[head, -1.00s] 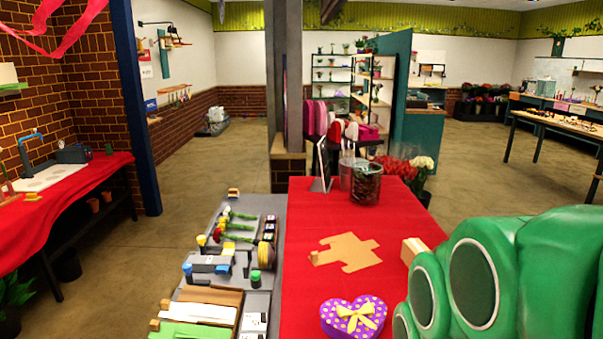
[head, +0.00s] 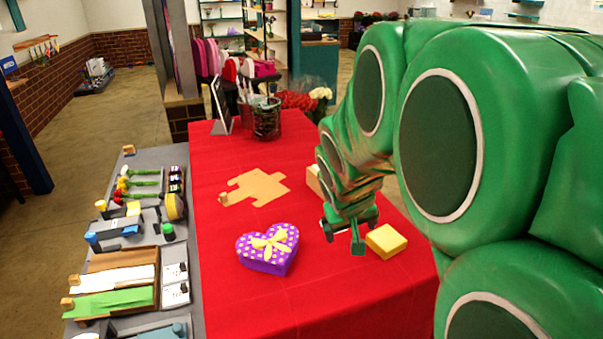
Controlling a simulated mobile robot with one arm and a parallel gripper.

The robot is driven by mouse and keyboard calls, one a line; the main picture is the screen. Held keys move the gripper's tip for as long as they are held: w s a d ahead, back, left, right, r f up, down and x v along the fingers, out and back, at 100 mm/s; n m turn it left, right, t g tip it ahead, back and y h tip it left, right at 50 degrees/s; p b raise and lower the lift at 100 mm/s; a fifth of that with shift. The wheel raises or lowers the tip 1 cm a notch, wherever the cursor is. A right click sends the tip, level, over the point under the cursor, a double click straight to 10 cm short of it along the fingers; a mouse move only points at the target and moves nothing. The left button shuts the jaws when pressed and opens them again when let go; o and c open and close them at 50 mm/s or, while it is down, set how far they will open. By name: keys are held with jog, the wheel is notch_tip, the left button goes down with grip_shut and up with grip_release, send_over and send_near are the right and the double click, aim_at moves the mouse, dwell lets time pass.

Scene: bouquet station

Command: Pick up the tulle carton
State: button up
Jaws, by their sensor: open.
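My gripper (head: 343,236) is at the end of my green arm, pointing down over the red table (head: 225,290). It is open, with nothing seen between its fingers. A small yellow box (head: 385,240) lies on the table just right of my gripper, apart from it as far as I can tell. A tan box (head: 314,180) stands behind my gripper and is partly hidden by my arm. No label shows, so I cannot tell which of these boxes is the tulle carton.
A purple heart-shaped box (head: 268,250) with a yellow bow lies left of my gripper. A grey bench (head: 150,160) with tools and papers adjoins the table's left side. The front table is clear.

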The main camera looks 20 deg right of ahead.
jog(key=w+d+f+n+t+y, duration=0.1)
jog(key=w+d+t, duration=0.2)
jog(key=w, duration=0.5)
jog(key=w+d+f+n+t+y, duration=0.1)
jog(key=w+d+f+t, duration=0.1)
jog(key=w+d, duration=0.2)
jog(key=w+d+f+t+y, duration=0.1)
jog(key=w+d+f+t, duration=0.1)
jog(key=w, duration=0.9)
jog(key=shift+w+d+f+n+t+y, duration=0.15)
jog(key=shift+w+d+n+t+y, duration=0.2)
jog(key=shift+d+t, duration=0.4)
jog(key=shift+w+a+f+n+t+y, duration=0.3)
jog(key=shift+w+f+t+y, duration=0.2)
jog(key=shift+y, duration=0.45)
jog(key=shift+w+r+x, duration=0.1)
jog(key=shift+r+x, duration=0.1)
jog(key=shift+x, duration=1.65)
jog(key=shift+w+r+x, duration=0.1)
jog(key=shift+r+x, duration=0.1)
jog(key=shift+x, duration=1.7)
jog(key=shift+d, duration=0.15)
jog(key=shift+c, duration=0.3)
jog(key=c, duration=1.2)
jog(key=shift+o, duration=0.2)
jog(key=shift+r, duration=0.15)
